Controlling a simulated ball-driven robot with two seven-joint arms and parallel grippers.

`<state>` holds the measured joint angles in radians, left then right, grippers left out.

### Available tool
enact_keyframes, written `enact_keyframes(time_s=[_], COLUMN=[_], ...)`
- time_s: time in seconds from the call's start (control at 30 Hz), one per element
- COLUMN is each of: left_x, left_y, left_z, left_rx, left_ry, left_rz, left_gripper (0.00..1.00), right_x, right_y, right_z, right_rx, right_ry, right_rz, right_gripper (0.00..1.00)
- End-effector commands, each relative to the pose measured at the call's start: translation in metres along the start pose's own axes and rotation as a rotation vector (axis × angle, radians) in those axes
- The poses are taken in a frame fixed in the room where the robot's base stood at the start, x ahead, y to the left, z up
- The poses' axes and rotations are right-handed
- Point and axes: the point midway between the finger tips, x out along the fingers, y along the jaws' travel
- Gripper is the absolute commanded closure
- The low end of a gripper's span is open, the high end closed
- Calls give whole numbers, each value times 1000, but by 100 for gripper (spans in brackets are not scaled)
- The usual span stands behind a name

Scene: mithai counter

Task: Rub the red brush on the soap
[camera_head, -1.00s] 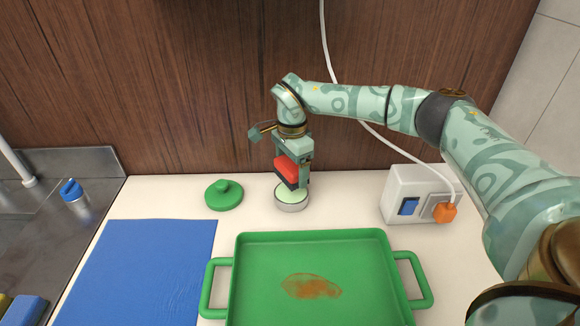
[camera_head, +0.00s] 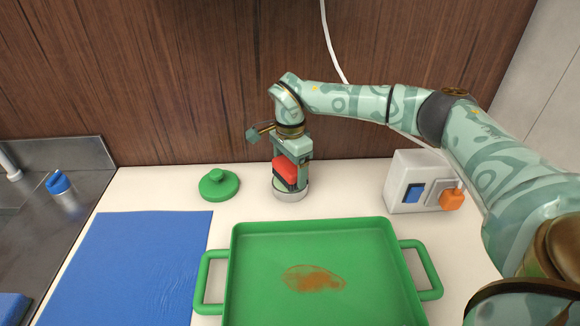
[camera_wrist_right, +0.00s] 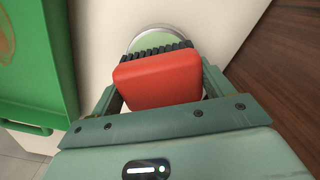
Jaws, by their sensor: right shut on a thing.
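The red brush (camera_head: 285,170) is a red block with dark bristles, held in my right gripper (camera_head: 290,180). In the right wrist view the brush (camera_wrist_right: 160,80) sits between the two fingers, bristles towards the soap. The soap (camera_wrist_right: 155,36) is pale green in a round metal tin (camera_head: 290,196) on the counter. The brush is directly over the tin, its bristles at the soap and seemingly touching it; the exact contact is hidden. The left gripper is not in view.
A green tray (camera_head: 236,270) with a brown stain (camera_head: 312,278) lies in front of the tin. A green lid (camera_head: 218,185) lies left of it, a blue mat (camera_head: 130,265) further left. A socket box (camera_head: 412,165) with an orange plug (camera_head: 452,199) stands right. A wooden wall (camera_head: 180,80) is behind.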

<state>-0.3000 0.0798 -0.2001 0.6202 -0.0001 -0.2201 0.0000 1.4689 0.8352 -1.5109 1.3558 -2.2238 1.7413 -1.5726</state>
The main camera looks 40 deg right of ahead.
Motion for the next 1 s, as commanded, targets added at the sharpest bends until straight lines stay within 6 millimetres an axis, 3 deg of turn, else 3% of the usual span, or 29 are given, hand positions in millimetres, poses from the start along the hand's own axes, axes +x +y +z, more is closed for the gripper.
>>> enact_keyframes(time_s=[1.0], left_x=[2], left_y=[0], left_z=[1], left_rx=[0], left_ry=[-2], left_rz=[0], left_gripper=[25], right_x=[10], right_y=[0], right_z=[0], right_rx=[0], right_ry=[0], right_rz=[0], right_gripper=[39])
